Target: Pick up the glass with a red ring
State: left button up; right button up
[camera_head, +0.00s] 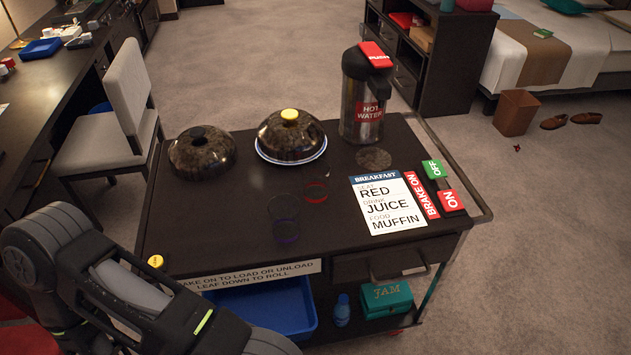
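A clear glass with a red ring (316,191) stands on the dark cart top (230,225), in front of the yellow-knobbed dome. Its see-through walls are hard to make out. A second clear glass with a purple-blue ring (286,231) stands nearer to me and a little to the left. My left arm comes in at the lower left, in front of the cart, and its gripper is not in view. My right arm and gripper are not in view. Nothing is seen touching the red-ringed glass.
Two dark domes, one black-knobbed (202,150) and one yellow-knobbed (291,135), and a hot water dispenser (355,108) stand behind the glasses. A breakfast card (388,204) and brake signs (421,195) lie right. The cart top's left front is mostly clear. A chair (130,90) stands left.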

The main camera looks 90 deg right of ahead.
aim_at(316, 172)
jog(key=z, duration=0.5)
jog(key=l+z, duration=0.1)
jog(key=z, duration=0.9)
jog(key=i+z, duration=0.1)
jog(key=z, duration=0.4)
jog(key=l+z, duration=0.1)
jog(key=z, duration=0.4)
jog(key=i+z, duration=0.1)
jog(key=z, duration=2.35)
jog(key=k+l, duration=0.2)
jog(key=k, duration=0.15)
jog(key=k+l, duration=0.25)
jog(key=k, duration=0.1)
